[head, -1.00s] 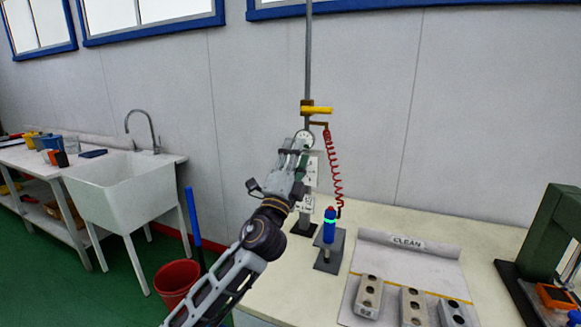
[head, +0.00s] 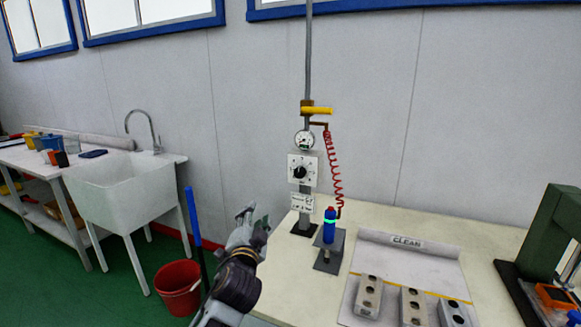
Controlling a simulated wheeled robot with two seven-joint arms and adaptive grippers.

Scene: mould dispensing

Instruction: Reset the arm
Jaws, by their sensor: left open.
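My left gripper (head: 246,214) is open and empty in the head view. It is in the air left of the cream bench (head: 300,285), near the bench's back left edge, and touches nothing that I can see. My left arm comes up from the bottom of the picture. My right gripper is not in view.
On the bench are a blue dispenser (head: 329,226) in its stand, a dial box (head: 302,170) on a pole, a "CLEAN" mat (head: 440,268) and metal moulds (head: 367,297). A green press (head: 556,235) is at right. A sink (head: 130,185) and red bucket (head: 178,285) are left.

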